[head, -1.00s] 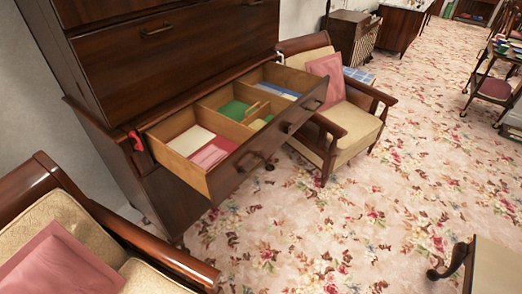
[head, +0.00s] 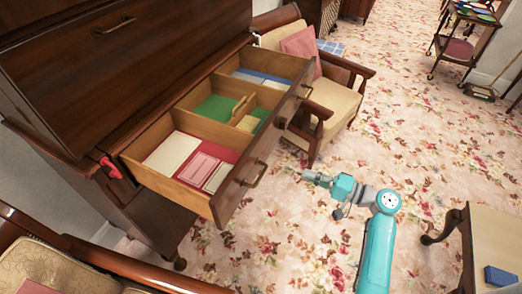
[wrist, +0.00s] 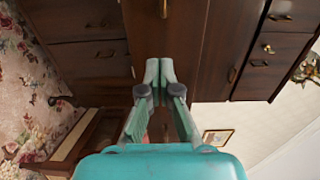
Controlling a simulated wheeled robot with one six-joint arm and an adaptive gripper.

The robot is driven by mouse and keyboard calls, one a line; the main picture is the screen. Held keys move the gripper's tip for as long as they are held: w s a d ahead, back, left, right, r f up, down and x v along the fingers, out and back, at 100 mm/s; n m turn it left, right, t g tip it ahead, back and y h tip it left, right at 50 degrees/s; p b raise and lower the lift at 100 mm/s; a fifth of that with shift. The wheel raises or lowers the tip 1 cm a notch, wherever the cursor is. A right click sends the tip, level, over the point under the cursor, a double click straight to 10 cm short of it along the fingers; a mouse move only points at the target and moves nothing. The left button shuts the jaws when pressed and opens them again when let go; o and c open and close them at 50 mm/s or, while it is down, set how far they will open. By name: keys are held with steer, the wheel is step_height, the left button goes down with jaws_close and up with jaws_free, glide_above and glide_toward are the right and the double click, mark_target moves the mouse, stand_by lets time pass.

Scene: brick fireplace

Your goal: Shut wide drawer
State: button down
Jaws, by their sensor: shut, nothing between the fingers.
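The wide drawer (head: 228,196) of the dark wooden cabinet (head: 84,62) is pulled out in the head view. Its front has brass handles, and its open top shows divided compartments with papers, green and red items and a wooden piece. My gripper (head: 306,175) is in front of the drawer, to the right of its front panel and apart from it, over the floral carpet. In the wrist view my gripper (wrist: 159,68) has its fingertips together with nothing between them. Dark wooden fronts with handles show beyond them; which one is the wide drawer I cannot tell there.
A cushioned armchair (head: 334,98) stands close beyond the drawer's far end. Another armchair (head: 58,268) is at the lower left. A small table (head: 492,238) with a blue item is at the lower right. Open carpet lies in front of the cabinet.

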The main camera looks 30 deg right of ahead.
glide_toward(261, 154)
steer(key=x, duration=0.7)
steer(key=shift+w+f, duration=0.15)
stand_by(0.4)
